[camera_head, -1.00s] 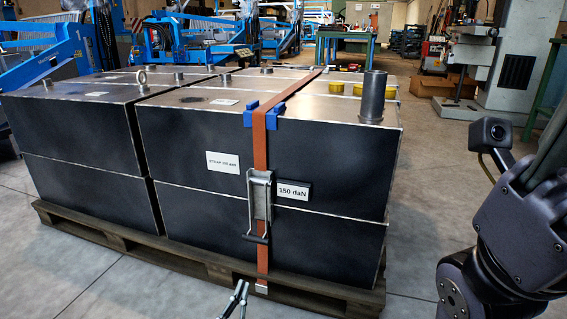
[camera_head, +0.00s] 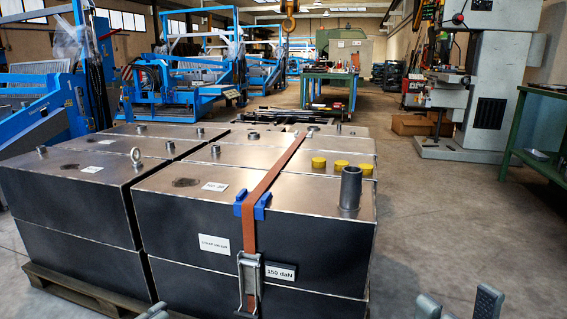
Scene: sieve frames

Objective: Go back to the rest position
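My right gripper (camera_head: 458,303) shows at the bottom edge, right of the tank stack. Its two grey fingertips stand well apart with nothing between them. A small grey tip of my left gripper (camera_head: 155,312) shows at the bottom edge, left of centre; the rest is cut off, so its opening is hidden. An orange-brown strap (camera_head: 262,188) runs over the dark metal tanks (camera_head: 185,243), across blue corner protectors (camera_head: 260,206). Its metal ratchet buckle (camera_head: 249,275) lies against the front face, beside a "150 daN" label (camera_head: 280,271). Neither gripper visibly touches the strap.
The tanks sit on a wooden pallet (camera_head: 70,292). A pipe stub (camera_head: 350,188) and yellow caps (camera_head: 341,166) rise from their top. Blue machines (camera_head: 185,85) stand behind. A green bench (camera_head: 545,145) and grey machine (camera_head: 490,90) stand right. Floor (camera_head: 430,220) right of the stack is clear.

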